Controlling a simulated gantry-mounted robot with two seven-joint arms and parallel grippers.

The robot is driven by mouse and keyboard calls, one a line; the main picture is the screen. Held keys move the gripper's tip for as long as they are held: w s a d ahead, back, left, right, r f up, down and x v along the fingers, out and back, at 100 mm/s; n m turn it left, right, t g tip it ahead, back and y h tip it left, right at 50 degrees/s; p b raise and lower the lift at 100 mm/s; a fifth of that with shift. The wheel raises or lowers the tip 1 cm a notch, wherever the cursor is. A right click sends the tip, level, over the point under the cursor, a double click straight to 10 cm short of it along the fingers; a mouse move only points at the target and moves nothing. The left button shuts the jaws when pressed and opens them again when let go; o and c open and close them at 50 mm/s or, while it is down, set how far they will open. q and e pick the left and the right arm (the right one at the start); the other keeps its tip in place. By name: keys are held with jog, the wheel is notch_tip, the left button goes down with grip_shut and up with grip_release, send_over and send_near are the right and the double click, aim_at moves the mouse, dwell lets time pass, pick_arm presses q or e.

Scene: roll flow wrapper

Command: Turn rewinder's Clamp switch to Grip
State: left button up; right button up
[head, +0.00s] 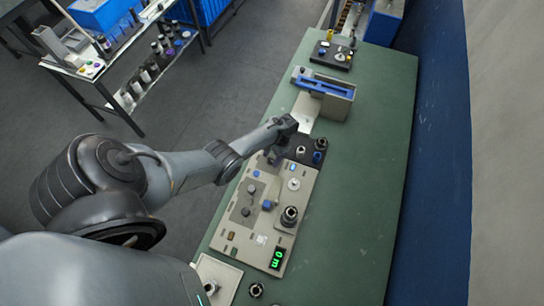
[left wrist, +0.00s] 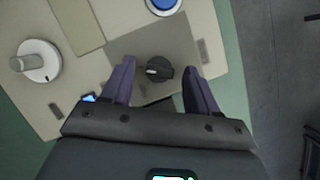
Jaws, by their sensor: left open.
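The beige control panel (head: 275,225) lies on the green bench and carries several knobs and buttons. My left gripper (head: 274,158) is over its far end. In the left wrist view, a black rotary switch (left wrist: 158,70) with a light pointer mark sits on a darker grey patch, between the two fingertips of my open left gripper (left wrist: 160,78). The fingers stand apart on either side of it; I cannot tell how high above the panel they are. No label is readable, so I cannot confirm this is the Clamp switch or its setting. My right gripper is not in view.
A white dial with a grey peg (left wrist: 37,62) and a blue button (left wrist: 162,5) are near the switch. A beige and blue device (head: 325,92) stands farther back on the bench. The green bench top (head: 360,180) is clear to the right.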

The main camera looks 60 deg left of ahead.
pick_arm(q)
jog(key=shift+r, duration=0.1)
jog(key=p+v, duration=0.1)
jog(key=v, duration=0.9)
jog(key=shift+w+r, duration=0.2)
jog(key=shift+r, duration=0.05)
